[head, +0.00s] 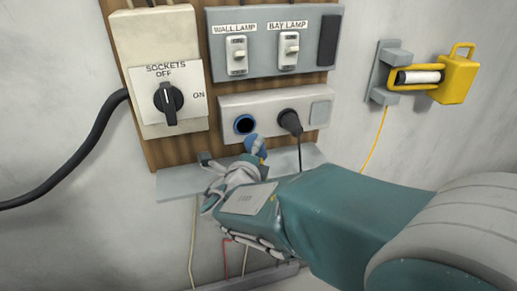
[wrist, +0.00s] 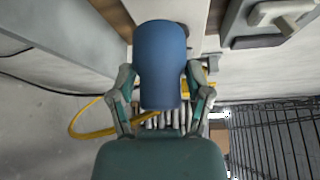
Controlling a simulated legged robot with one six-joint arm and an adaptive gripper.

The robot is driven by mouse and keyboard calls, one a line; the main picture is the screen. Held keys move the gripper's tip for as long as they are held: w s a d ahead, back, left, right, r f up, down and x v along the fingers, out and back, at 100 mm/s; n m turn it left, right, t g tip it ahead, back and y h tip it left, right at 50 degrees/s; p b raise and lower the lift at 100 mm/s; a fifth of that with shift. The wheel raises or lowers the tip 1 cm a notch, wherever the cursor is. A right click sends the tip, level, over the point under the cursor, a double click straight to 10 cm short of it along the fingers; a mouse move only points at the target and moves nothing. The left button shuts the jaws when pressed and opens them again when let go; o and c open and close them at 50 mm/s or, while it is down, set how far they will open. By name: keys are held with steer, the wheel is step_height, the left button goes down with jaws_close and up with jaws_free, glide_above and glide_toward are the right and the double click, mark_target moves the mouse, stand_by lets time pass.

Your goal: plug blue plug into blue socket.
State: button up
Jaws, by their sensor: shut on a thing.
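The blue plug (wrist: 161,62) is held between the two fingers of my gripper (wrist: 160,92) in the wrist view. In the head view the plug (head: 254,146) shows just beyond my gripper (head: 233,172), below and slightly right of the blue socket (head: 245,124). The socket is a dark round hole with a blue ring on the grey socket panel (head: 224,108). The plug looks apart from the socket, though the exact gap is hard to judge. In the wrist view the plug hides what lies straight ahead of it.
A black plug (head: 290,122) sits in the panel right of the blue socket, its cable hanging down. A grey shelf (head: 178,184) runs beneath. A rotary switch box (head: 168,102) is at left, two lamp switches (head: 262,50) above, and a yellow lamp (head: 455,78) at right.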

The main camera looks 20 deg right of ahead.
steer(key=shift+a, duration=0.15)
steer(key=shift+w, duration=2.9)
steer(key=shift+w+r, duration=0.1)
steer(key=shift+w, duration=0.35)
steer(key=o, duration=1.1)
glide_toward(246, 140)
steer(key=shift+w+d+f, duration=0.1)
steer(key=shift+w+f, duration=0.15)
steer(key=shift+w, duration=0.25)
steer(key=shift+w+d+f, duration=0.15)
steer(key=shift+w+f, duration=0.1)
steer(key=shift+w, duration=0.2)
